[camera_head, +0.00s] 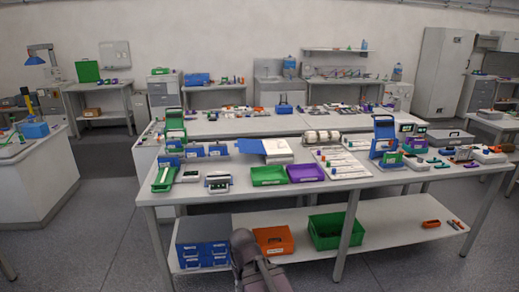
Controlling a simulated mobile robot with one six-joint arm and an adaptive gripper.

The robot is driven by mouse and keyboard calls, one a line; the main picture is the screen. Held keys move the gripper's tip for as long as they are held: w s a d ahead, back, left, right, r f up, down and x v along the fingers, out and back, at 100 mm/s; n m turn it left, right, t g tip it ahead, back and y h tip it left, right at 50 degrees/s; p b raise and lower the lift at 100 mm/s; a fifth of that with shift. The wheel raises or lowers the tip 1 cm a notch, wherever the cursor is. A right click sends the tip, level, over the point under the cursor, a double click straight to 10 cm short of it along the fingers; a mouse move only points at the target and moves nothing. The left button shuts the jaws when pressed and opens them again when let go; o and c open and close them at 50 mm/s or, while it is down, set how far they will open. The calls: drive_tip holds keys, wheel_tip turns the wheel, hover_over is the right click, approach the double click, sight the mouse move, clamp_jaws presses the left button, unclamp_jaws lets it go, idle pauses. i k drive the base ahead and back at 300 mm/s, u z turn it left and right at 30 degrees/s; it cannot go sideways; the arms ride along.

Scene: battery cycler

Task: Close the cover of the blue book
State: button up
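The blue book (277,150) lies on the long white table, behind the green and purple trays. It appears open: its blue cover (250,146) spreads out to the left and white pages show to the right. It is small in the picture, so the exact angle of the cover cannot be told. Part of my own arm shows at the bottom centre, in front of the table and well apart from the book. My gripper cannot be made out in this view.
A green tray (269,175) and a purple tray (305,173) lie in front of the book. Small blue devices (218,149) stand left of it. A white cylindrical device (321,137) stands right. The lower shelf (385,222) holds bins. Floor in front is clear.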

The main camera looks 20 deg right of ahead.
sight(248, 146)
drive_tip(key=i, duration=0.8)
drive_tip(key=z, duration=0.5)
drive_tip(key=i, duration=1.05)
drive_tip(key=z, duration=0.4)
